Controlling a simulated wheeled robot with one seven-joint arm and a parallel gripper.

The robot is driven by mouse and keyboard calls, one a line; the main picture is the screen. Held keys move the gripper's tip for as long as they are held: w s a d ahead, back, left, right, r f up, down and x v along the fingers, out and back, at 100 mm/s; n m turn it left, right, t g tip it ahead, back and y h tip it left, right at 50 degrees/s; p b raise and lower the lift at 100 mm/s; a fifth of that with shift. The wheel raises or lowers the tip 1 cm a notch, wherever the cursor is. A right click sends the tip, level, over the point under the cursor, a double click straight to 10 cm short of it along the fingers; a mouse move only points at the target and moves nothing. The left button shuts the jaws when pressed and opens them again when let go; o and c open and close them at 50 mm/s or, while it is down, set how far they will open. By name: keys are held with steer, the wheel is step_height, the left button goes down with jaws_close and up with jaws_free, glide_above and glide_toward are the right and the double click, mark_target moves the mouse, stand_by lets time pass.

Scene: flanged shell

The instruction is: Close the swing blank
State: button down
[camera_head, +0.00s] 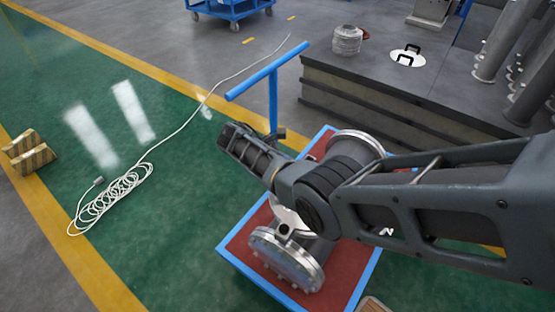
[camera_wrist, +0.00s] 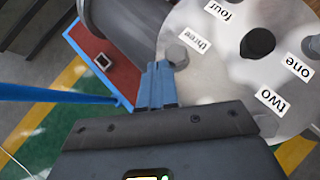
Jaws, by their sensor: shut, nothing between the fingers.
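A flanged metal shell lies on a red-topped cart, with a round flanged end (camera_head: 285,260) at the front and another (camera_head: 357,143) at the back, partly behind my arm. In the wrist view, a pale round plate (camera_wrist: 225,75) fills the upper right. It has a dark centre spot, bolt heads and the labels one, two, three and four. I cannot tell for sure whether it is the swing blank. My gripper (camera_wrist: 157,68) is shut and empty, its blue fingertips beside the plate's edge near the bolt at three. Contact is unclear. I cannot make out the fingers in the head view.
The cart's blue frame (camera_head: 235,261) has a tall blue T-shaped handle (camera_head: 272,100) at its far left. A dark platform (camera_head: 400,95) stands behind. A coiled white cable (camera_head: 115,200) lies on the green floor at left, which is otherwise largely clear.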

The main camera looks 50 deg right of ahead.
steer(key=shift+s+d+m+g, duration=0.4)
steer(key=shift+s+d+m, duration=0.1)
steer(key=shift+s, duration=0.2)
steer(key=v, duration=0.8)
steer(key=shift+d+p, duration=0.15)
steer(key=shift+p, duration=0.2)
